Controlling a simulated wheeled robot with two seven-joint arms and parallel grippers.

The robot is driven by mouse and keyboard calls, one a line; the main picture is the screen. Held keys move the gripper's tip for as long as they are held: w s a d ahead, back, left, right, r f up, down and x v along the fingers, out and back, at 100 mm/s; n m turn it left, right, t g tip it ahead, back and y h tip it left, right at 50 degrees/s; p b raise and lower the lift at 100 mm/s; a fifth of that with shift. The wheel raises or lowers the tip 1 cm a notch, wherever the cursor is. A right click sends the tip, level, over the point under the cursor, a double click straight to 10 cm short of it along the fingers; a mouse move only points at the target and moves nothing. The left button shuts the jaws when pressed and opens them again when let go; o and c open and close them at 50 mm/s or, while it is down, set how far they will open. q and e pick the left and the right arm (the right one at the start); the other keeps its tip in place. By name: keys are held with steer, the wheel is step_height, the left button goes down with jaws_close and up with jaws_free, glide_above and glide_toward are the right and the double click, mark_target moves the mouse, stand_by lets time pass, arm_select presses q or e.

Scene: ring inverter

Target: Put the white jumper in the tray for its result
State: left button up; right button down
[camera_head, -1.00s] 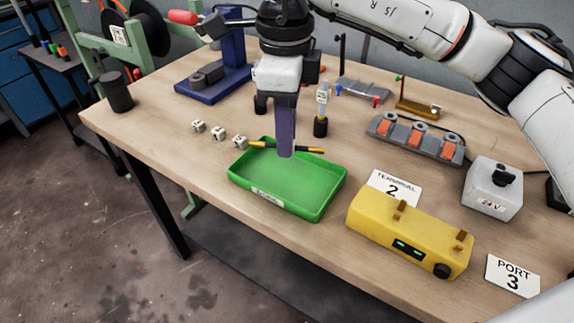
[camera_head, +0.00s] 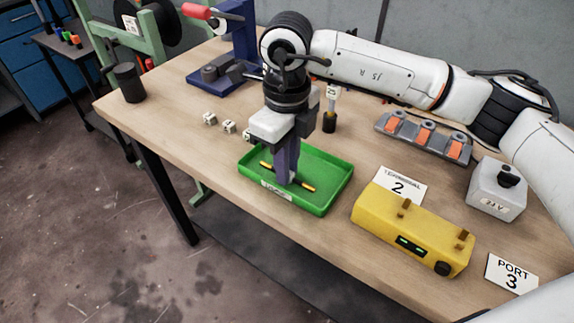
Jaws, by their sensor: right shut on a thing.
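My right gripper (camera_head: 286,180) points down inside the green tray (camera_head: 328,172). It is shut on a thin dark rod with yellow ends, the jumper (camera_head: 308,187), whose ends stick out on both sides of the fingers. The fingers hide its middle, and I see no white on it. The jumper is low over the tray floor; I cannot tell whether it touches. The tray has a white label on its front wall, too small to read. My left gripper is not in view.
A yellow box (camera_head: 410,230) with two brass posts stands right of the tray, near cards "TERMINAL 2" (camera_head: 398,187) and "PORT 3" (camera_head: 511,275). A grey 24 V box (camera_head: 495,190) and an orange-topped rack (camera_head: 424,137) are farther right. White cubes (camera_head: 228,126) lie left of the tray.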

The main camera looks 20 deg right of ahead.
steer(key=shift+f, duration=0.35)
steer(key=shift+f, duration=0.1)
steer(key=shift+f, duration=0.15)
steer(key=c, duration=2)
jaws_free()
step_height(320, 180, up, 13)
steer(key=shift+f+b, duration=0.2)
steer(key=shift+b, duration=0.2)
